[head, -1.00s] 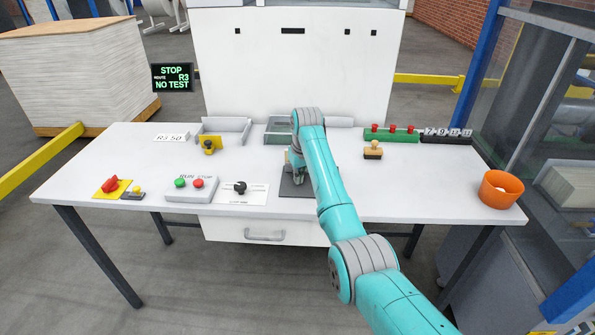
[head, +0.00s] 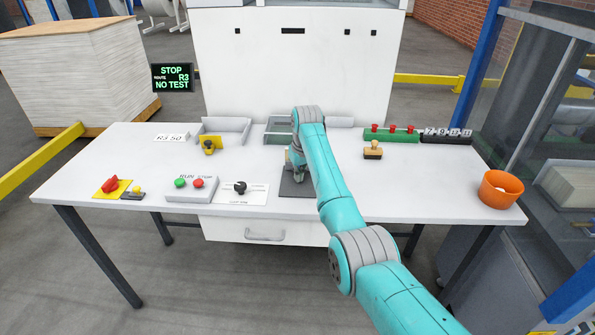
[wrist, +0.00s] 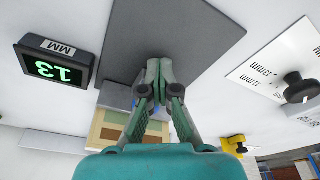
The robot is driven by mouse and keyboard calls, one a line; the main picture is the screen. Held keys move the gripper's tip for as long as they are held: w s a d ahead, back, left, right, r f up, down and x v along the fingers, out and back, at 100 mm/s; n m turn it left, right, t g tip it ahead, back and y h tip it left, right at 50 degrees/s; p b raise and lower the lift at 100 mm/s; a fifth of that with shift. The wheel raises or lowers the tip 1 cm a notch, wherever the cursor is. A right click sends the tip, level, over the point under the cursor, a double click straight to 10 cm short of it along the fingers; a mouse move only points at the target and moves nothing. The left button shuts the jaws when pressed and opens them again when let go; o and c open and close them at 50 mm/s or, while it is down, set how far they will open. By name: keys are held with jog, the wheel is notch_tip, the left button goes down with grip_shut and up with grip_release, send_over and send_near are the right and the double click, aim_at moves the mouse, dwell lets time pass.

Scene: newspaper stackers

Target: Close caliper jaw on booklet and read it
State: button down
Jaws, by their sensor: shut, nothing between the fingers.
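My gripper (wrist: 158,68) is shut with its fingertips together and nothing between them, over a dark grey plate (wrist: 195,30). The plate also shows in the head view (head: 297,190), partly hidden by my arm. In the wrist view a small black readout (wrist: 55,68) stands to the left of the plate; turned in the picture, it seems to read 13 in green, with an MM label. I cannot make out the booklet or the caliper jaw for certain.
On the white table (head: 100,160) a black knob (head: 240,187) and a panel with green and red buttons (head: 189,190) lie left of the plate. A wooden stamp (head: 373,150) and an orange cup (head: 500,189) lie right.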

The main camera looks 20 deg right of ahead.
jog(key=shift+a, duration=0.1)
dwell(0.3)
jog(key=shift+s+a, duration=0.2)
jog(key=shift+s, duration=0.5)
jog(key=shift+s+a, duration=0.2)
jog(key=shift+s, duration=0.5)
jog(key=shift+r, duration=3)
notch_tip(320, 180, up, 7)
jog(key=s, duration=0.1)
jog(key=shift+s+d+r, duration=0.15)
jog(key=shift+s+d, duration=0.05)
jog(key=shift+s, duration=0.05)
